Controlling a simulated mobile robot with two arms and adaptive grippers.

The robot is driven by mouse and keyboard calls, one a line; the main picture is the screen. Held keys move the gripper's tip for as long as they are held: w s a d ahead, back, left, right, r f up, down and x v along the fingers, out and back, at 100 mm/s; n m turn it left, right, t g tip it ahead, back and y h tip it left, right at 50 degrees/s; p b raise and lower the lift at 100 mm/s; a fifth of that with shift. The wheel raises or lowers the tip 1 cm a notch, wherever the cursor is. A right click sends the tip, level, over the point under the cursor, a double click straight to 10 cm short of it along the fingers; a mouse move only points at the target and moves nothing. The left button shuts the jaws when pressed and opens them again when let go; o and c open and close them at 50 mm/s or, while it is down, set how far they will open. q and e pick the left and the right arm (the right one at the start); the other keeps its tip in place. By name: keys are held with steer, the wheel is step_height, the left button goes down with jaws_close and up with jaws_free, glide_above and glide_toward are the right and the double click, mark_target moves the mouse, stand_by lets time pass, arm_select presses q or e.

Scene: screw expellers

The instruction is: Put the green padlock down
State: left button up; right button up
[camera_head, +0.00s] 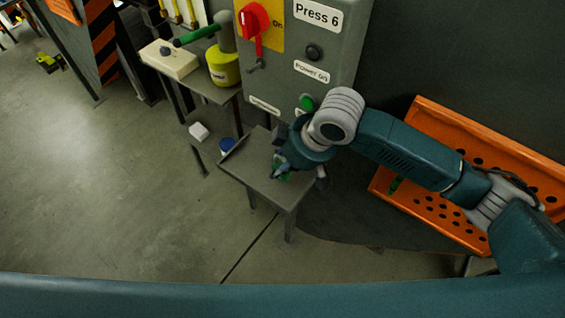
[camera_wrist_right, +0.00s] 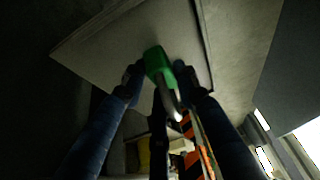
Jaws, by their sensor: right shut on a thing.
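The green padlock (camera_head: 284,177) is between the fingers of my right gripper (camera_head: 281,168), over the small grey table (camera_head: 247,168) below the press panel. In the right wrist view the padlock (camera_wrist_right: 155,62) shows its green body and metal shackle. The fingers of my right gripper (camera_wrist_right: 160,79) are shut on it from both sides. The grey tabletop (camera_wrist_right: 110,50) lies beyond it. I cannot tell whether the padlock touches the tabletop. My left gripper is not in view.
The grey Press 6 panel (camera_head: 290,60) stands behind the table. An orange perforated rack (camera_head: 430,215) is at right. Open floor (camera_head: 110,190) lies at left.

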steer(key=shift+f, duration=0.55)
steer(key=o, duration=1.2)
steer(key=shift+r, duration=0.4)
steer(key=b+v, duration=0.1)
steer(key=v, duration=1.1)
steer(key=shift+r, duration=0.25)
